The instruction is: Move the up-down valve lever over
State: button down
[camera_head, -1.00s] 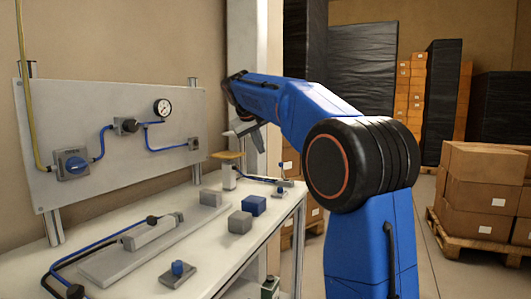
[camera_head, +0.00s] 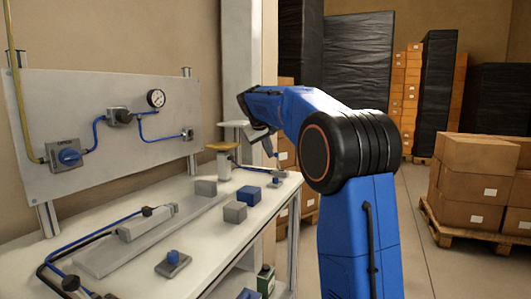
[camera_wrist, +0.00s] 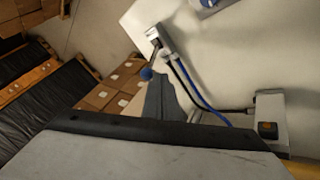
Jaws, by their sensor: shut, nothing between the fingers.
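The valve lever, a thin dark rod with a blue ball knob (camera_wrist: 147,73), stands on a small valve body (camera_wrist: 153,34) at the bench edge in the wrist view. The valve body shows small in the head view (camera_head: 277,180), below my gripper; its lever is hard to make out there. My gripper (camera_head: 268,145) points down over the bench's far right end. In the wrist view its grey fingers (camera_wrist: 166,97) are shut and empty, and appear close beside the blue knob. I cannot tell whether they touch it.
Blue and black hoses (camera_wrist: 190,85) run from the valve to a grey box (camera_wrist: 270,118). Grey and blue blocks (camera_head: 249,195) lie on the white bench (camera_head: 205,255). A panel (camera_head: 90,130) with a gauge stands behind. Cartons (camera_head: 480,170) stand on a pallet at right.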

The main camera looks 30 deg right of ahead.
aim_at(277, 158)
jog(key=shift+s, duration=0.1)
dwell(0.3)
jog(key=shift+s+d+r+t, duration=0.15)
jog(key=shift+s+d+t, duration=0.05)
jog(key=shift+t, duration=0.1)
jog(key=shift+s+d+y, duration=0.15)
jog(key=shift+s+y, duration=0.05)
jog(key=shift+y, duration=0.2)
jog(key=shift+s+d+r+m+t+y, duration=0.25)
jog(key=shift+s+d+m+t+y, duration=0.4)
jog(key=shift+s+d+t, duration=0.35)
jog(key=shift+s+d+f+m+t+y, duration=0.1)
jog(key=shift+s+d+m+t+y, duration=0.2)
jog(key=shift+s+t, duration=0.25)
jog(key=shift+s+d+f+m+t+y, duration=0.1)
jog(key=shift+s+d+m+t+y, duration=0.2)
jog(key=shift+t, duration=0.35)
jog(key=shift+a, duration=0.1)
jog(key=shift+w+a+f, duration=0.2)
jog(key=shift+w+a, duration=0.25)
jog(key=shift+w, duration=0.05)
